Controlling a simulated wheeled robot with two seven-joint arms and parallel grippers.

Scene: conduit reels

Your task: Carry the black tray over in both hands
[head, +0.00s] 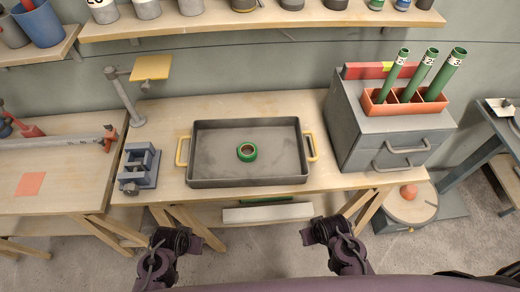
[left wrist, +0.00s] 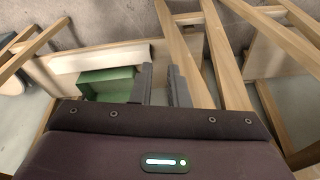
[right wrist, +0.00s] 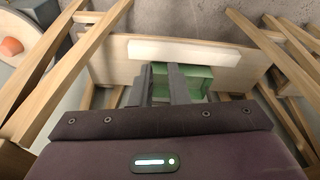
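The black tray (head: 250,182) lies flat on the wooden table, seen in the head view. It has a yellow handle on its left end (head: 182,151) and another on its right end (head: 312,146). My right gripper (right wrist: 160,84) is also open and empty. Both arms end in front of the table's front edge, apart from the tray. Neither wrist view shows the tray.
A blue-grey vise (head: 140,168) and a post with a yellow plate (head: 152,67) stand left of the tray. A grey drawer cabinet (head: 365,135) with green tubes in an orange holder (head: 405,104) stands close on the right. A shelf (head: 260,22) runs above the back.

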